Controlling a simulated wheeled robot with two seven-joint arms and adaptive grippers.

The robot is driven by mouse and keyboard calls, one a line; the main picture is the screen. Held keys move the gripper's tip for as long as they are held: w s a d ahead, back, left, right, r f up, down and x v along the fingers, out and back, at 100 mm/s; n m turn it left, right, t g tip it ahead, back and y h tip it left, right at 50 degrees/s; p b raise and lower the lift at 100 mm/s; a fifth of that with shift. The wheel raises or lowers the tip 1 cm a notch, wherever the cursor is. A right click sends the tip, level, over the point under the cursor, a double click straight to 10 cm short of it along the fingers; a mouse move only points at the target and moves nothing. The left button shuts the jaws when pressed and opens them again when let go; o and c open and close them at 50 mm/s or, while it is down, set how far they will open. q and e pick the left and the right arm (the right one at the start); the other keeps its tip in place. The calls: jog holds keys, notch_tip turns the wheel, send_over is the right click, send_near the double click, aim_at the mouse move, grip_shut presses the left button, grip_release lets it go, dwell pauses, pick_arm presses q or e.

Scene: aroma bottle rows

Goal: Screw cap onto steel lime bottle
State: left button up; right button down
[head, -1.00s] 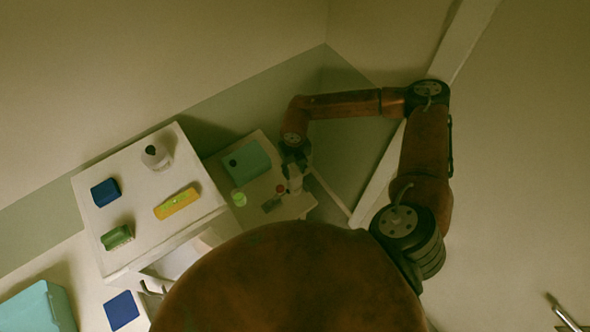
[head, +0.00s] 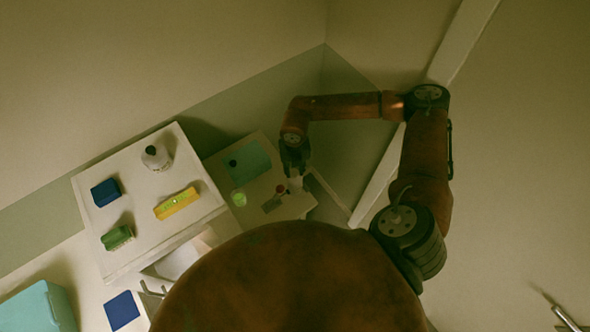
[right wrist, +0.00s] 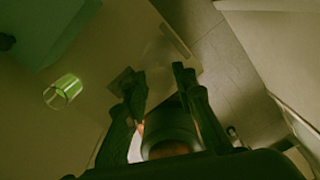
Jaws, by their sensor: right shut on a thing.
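My right gripper (head: 296,168) reaches down over the far end of the small table. In the right wrist view its dark fingers (right wrist: 160,95) are shut around a dark rounded thing (right wrist: 168,128), with brown-orange below it; I cannot tell whether this is the cap or a bottle. A pale thing (head: 295,186) shows just below the gripper in the head view, partly hidden. A lime-green, see-through cylinder (head: 239,199) stands apart to the left; it also shows in the right wrist view (right wrist: 62,92). No steel cap can be clearly made out. My left gripper is out of view.
A teal box (head: 250,163) and a small dark flat piece (head: 272,204) are on the small table, with a small red thing (head: 281,189) close to the gripper. Walls stand behind.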

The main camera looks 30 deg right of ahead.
jog(key=m, duration=0.4)
jog(key=shift+m, duration=0.3)
jog(key=m+p, duration=0.1)
jog(key=m, duration=0.1)
jog(key=shift+m, duration=0.4)
jog(key=m+p, duration=0.1)
jog(key=m, duration=0.6)
jog(key=shift+p, duration=0.4)
jog(key=c, duration=1.7)
grip_release()
